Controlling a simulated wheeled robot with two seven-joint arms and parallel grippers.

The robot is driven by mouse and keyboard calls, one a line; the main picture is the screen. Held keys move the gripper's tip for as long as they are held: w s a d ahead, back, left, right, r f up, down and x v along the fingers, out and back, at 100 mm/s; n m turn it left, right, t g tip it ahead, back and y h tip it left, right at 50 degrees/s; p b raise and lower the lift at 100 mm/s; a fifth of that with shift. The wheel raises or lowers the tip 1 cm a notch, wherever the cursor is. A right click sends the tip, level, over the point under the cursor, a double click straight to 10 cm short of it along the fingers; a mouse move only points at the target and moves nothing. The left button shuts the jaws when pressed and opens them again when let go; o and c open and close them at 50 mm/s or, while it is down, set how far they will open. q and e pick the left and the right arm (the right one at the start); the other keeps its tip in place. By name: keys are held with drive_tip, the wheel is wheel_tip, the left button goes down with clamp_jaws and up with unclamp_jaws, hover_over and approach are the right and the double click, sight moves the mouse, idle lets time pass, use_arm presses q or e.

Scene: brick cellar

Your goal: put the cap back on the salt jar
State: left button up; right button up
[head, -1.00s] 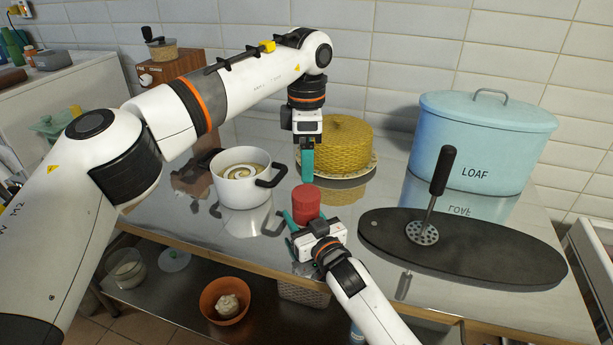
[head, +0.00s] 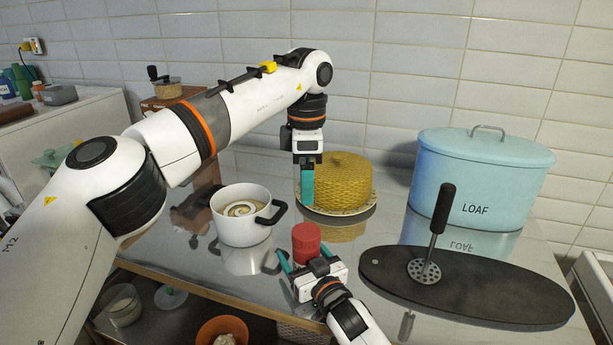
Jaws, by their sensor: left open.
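A red round container (head: 306,243) stands upright on the shiny metal tabletop, near its front edge. It is probably the salt jar or its cap; I cannot tell which, and its lower part is partly hidden. My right gripper (head: 305,257) is low in front of it. Its teal fingers are spread, and a gap shows between the left finger and the red container. My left gripper (head: 307,184) points down above and behind the container, open and apart from it. It is seen edge-on, with nothing visible in it. No separate cap shows on the tabletop.
A white pot (head: 241,226) stands at left. A yellow woven dome (head: 345,183) sits on a plate (head: 350,213) behind. A masher (head: 436,230) stands on a dark board (head: 490,298) at right, before a blue LOAF bin (head: 480,180). A jar (head: 122,305) and disc (head: 170,297) lie below.

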drive_tip(key=v, duration=1.2)
